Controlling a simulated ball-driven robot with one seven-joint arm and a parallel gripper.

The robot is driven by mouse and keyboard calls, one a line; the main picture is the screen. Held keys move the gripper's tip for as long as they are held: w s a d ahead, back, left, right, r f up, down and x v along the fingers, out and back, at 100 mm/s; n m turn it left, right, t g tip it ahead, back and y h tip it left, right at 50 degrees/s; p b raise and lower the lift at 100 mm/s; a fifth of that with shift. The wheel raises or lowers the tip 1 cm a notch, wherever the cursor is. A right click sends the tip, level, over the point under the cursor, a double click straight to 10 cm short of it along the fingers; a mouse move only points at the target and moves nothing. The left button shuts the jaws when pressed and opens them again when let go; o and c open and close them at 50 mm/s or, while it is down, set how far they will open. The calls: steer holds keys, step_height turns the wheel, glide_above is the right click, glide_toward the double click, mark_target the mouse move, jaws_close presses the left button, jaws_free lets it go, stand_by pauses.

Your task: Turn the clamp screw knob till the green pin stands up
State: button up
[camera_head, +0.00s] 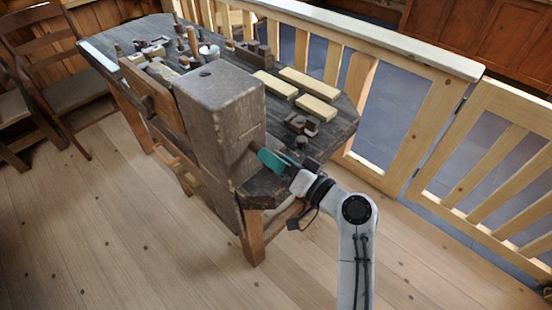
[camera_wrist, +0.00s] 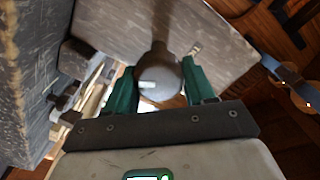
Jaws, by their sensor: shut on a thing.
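The clamp screw knob (camera_wrist: 157,68) is a dark grey round piece on the side of a big wooden block (camera_head: 215,115). In the head view a small brown part of it (camera_head: 255,147) shows beside my gripper (camera_head: 269,160). In the wrist view the teal fingers of my gripper (camera_wrist: 159,80) stand on both sides of the knob and are shut on it. A short pale, faintly greenish pin (camera_wrist: 160,85) shows on the knob's end face. It lies nearly level across the picture, tilted only slightly. The head view does not show the pin.
The block stands at the near end of a dark workbench (camera_head: 333,133). Pale wooden bars (camera_head: 297,88) and small tools lie on the bench top. A wooden railing (camera_head: 400,125) runs behind it. A chair (camera_head: 65,90) stands at left. The floor in front is clear.

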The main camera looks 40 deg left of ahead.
steer(key=m+p, duration=0.1)
steer(key=m, duration=0.2)
steer(key=shift+d+f+m, duration=0.1)
steer(key=shift+f+m, duration=0.05)
steer(key=shift+m, duration=0.25)
steer(key=m+p, duration=0.1)
steer(key=m, duration=0.1)
steer(key=shift+w+d+m, duration=0.1)
steer(key=shift+m, duration=0.3)
steer(key=shift+c, duration=0.3)
steer(key=m+p, duration=0.1)
steer(key=m, duration=0.1)
steer(key=shift+w+f+m, duration=0.1)
steer(key=shift+f+m, duration=0.05)
steer(key=shift+m, duration=0.25)
steer(key=shift+w+d, duration=0.15)
steer(key=o, duration=0.6)
steer(key=shift+o, duration=0.9)
steer(key=shift+w+d+f, duration=0.1)
steer(key=shift+o, duration=1.1)
steer(key=shift+s+a, duration=0.25)
